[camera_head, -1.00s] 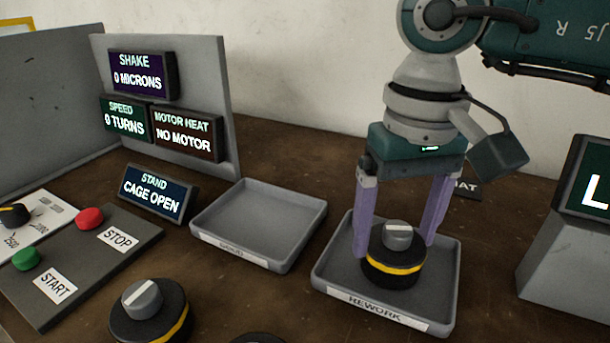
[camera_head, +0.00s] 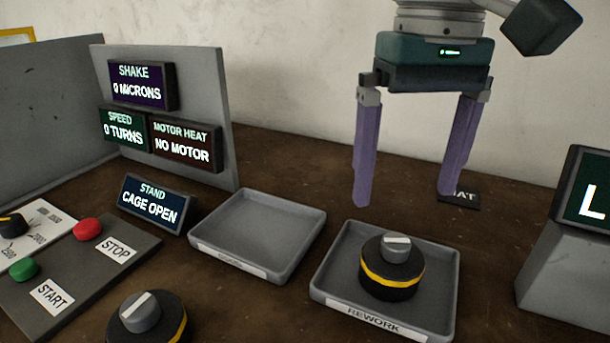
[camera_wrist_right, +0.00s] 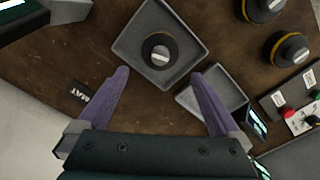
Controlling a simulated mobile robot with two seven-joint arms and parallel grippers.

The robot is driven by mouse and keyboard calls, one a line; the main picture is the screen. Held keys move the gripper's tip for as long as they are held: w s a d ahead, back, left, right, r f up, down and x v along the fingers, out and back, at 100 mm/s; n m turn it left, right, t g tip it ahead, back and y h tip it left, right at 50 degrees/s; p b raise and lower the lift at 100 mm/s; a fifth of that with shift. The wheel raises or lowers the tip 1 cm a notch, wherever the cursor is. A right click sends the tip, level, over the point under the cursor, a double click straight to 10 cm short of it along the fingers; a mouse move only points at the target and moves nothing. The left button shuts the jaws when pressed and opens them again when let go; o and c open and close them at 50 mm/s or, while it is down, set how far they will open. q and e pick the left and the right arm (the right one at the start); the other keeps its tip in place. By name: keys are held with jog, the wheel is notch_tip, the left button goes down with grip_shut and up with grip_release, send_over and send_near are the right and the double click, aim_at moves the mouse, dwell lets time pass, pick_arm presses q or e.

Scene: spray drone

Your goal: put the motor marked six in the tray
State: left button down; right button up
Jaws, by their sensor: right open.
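A black motor (camera_head: 392,277) with a yellow band and a grey top knob sits upright in the tray labelled REWORK (camera_head: 334,271). No number is readable on it. My right gripper (camera_head: 410,200) is open and empty, above and behind that tray, apart from the motor. In the right wrist view the same motor (camera_wrist_right: 160,60) lies beyond the open purple fingers (camera_wrist_right: 165,75). Another similar motor (camera_head: 148,325) stands at the lower left, cut by the frame edge. My left gripper is not in view.
An empty grey tray (camera_head: 311,238) stands left of the REWORK tray. The stand display (camera_head: 152,203) reads CAGE OPEN. A button panel (camera_head: 110,275) is at left, a grey box with a screen (camera_head: 570,270) at right. Several motors show in the wrist view.

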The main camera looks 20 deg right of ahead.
jog(key=shift+r, duration=1.8)
